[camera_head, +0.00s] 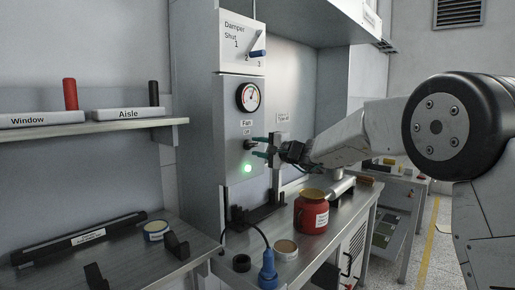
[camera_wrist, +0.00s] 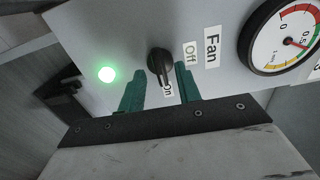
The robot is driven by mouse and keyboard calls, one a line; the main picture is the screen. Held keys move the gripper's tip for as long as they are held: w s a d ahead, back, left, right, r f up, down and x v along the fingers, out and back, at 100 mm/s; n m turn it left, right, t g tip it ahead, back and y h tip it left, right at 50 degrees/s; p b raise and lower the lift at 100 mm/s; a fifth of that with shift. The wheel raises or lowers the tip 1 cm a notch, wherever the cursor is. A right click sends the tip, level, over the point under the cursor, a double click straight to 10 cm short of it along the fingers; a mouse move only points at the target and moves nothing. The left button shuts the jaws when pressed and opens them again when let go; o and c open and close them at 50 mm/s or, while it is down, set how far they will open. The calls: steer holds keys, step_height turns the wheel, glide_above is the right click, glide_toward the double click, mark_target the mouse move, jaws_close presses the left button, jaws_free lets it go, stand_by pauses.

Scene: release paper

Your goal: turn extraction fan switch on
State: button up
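The fan switch is a black rotary knob (camera_wrist: 160,62) on the grey panel, and it also shows in the head view (camera_head: 249,144). Its handle points toward the "On" label (camera_wrist: 168,89), away from the "Off" label (camera_wrist: 190,53). A green light (camera_wrist: 107,74) glows beside it; it is lit in the head view too (camera_head: 247,168). My gripper (camera_head: 260,147) is in front of the panel at the switch. Its two green fingers (camera_wrist: 159,88) are apart, one on each side of the knob's handle. I cannot tell whether either finger touches it.
A round gauge (camera_head: 248,97) and a damper lever (camera_head: 257,53) are above the switch. A shelf (camera_head: 95,128) is at left.

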steer(key=v, duration=0.7)
steer(key=s+a+f+n+g, duration=0.1)
steer(key=s+f+n+g, duration=0.1)
steer(key=s+f+g, duration=0.35)
steer(key=s+d+f+n+g+h, duration=0.2)
steer(key=s+f, duration=0.1)
steer(key=s, duration=0.6)
steer(key=s+d+f+n+g+h, duration=0.1)
steer(key=s+d+f+g+h, duration=0.15)
steer(key=s, duration=0.65)
steer(key=s+d+f+n+h, duration=0.1)
steer(key=s+d+h, duration=0.4)
steer(key=s+d, duration=0.5)
steer(key=s+d+f+n+h, duration=0.1)
steer(key=s+d+f+h, duration=0.2)
steer(key=s+d, duration=0.8)
steer(key=s+h, duration=0.1)
steer(key=s, duration=0.7)
steer(key=shift+s+d+n+h, duration=0.2)
steer(key=shift+d+n+h, duration=0.15)
steer(key=shift+n, duration=0.05)
